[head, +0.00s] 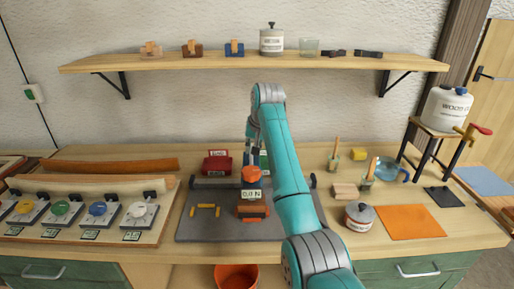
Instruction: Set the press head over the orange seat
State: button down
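A press head with an orange knob (251,174) and a small display reading what looks like 0.1 N (251,194) stands near the middle of the dark grey plate (200,229). Just below the display is a brown and orange block (252,211), which may be the orange seat; I cannot tell whether the head is centred over it or touches it. My gripper (252,158) points down just above and behind the knob. My arm partly hides it, and I cannot see whether its fingers are open or touch the knob.
Yellow pieces (206,210) lie on the plate, with a dark rail (212,183) behind. Several coloured dials (97,212) and curved laths (105,165) are at left. A lidded pot (359,215), an orange sheet (410,222) and a wooden block (344,191) are at right. A shelf (200,62) hangs above.

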jog(key=c, duration=1.2)
grip_release()
jog(key=v, duration=1.2)
